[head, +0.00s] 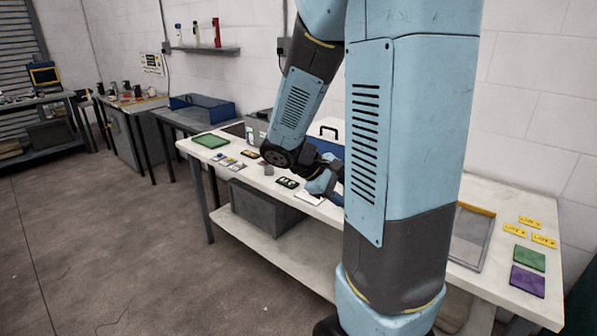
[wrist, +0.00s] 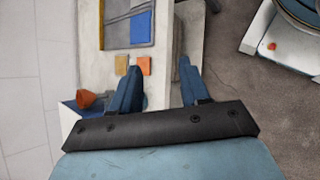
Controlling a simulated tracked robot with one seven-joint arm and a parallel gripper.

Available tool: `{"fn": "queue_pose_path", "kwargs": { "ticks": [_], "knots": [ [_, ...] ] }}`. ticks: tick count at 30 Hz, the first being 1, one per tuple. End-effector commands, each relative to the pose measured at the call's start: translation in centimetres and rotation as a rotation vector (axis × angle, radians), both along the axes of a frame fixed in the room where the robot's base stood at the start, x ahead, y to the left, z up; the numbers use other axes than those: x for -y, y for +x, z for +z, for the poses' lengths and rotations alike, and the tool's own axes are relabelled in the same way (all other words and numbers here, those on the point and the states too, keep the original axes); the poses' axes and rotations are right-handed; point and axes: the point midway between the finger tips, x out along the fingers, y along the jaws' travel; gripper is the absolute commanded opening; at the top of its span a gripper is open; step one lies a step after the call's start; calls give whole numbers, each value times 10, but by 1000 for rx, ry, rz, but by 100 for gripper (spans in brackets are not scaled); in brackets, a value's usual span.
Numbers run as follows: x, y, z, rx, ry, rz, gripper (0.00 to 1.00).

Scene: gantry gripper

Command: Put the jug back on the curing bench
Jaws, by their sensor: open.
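I cannot pick out a jug for certain in either view. A long white-topped bench (head: 500,297) runs along the wall; I cannot tell whether it is the curing bench. My gripper (head: 328,182) is over this bench in the head view, partly hidden by my arm. In the wrist view my gripper (wrist: 160,66) is open, with its two blue fingers apart and nothing between them. An orange-red object (wrist: 88,99) lies left of the fingers, beside a dark blue surface; its full shape is unclear.
The bench holds a green tray (head: 210,141), several small cards, a grey-framed panel (head: 470,235), and green (head: 530,258) and purple (head: 527,280) pads. A blue bin (head: 203,108) stands behind left. A grey box (head: 268,207) sits underneath. The floor at left is clear.

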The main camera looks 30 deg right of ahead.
Motion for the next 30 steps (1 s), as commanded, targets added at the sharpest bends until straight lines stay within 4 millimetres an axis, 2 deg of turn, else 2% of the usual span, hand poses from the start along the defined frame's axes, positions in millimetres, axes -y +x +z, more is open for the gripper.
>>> {"fn": "queue_pose_path", "kwargs": {
  "ticks": [14, 24, 30],
  "knots": [
    [-81, -35, 58, 441, 368, -161, 46],
    [-142, -59, 107, 747, 644, -215, 46],
    [-167, -71, 130, 870, 762, -227, 46]
  ]
}}
